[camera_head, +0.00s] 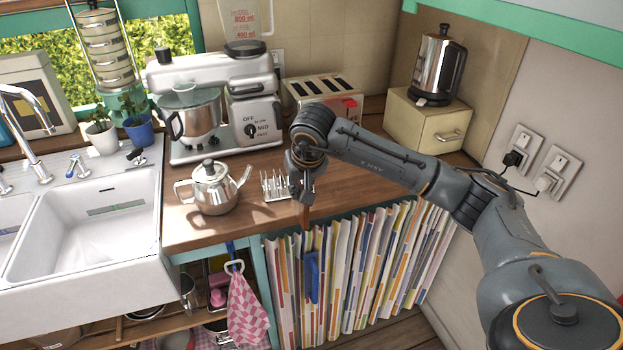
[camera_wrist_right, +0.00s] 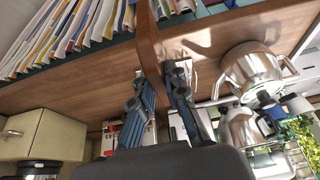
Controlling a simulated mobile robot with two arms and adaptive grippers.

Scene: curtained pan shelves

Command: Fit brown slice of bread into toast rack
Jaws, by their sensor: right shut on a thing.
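My right gripper (camera_head: 306,196) is just right of the toast rack, above the counter's front edge. It is shut on the brown slice of bread (camera_head: 305,216), which hangs below the fingers and is seen nearly edge-on. In the right wrist view the gripper (camera_wrist_right: 161,75) has the slice (camera_wrist_right: 148,38) between its fingers, pointing away from the palm. The toast rack (camera_head: 272,186), with thin upright metal bars, stands on the counter; its right end is close to the gripper. The slice is outside the rack. My left gripper is not in view.
A steel teapot (camera_head: 216,187) stands left of the rack. A stand mixer (camera_head: 215,115) and a toaster (camera_head: 318,92) are behind. A kettle (camera_head: 437,65) sits on a small drawer box (camera_head: 425,120) at right. The sink (camera_head: 90,215) is at left.

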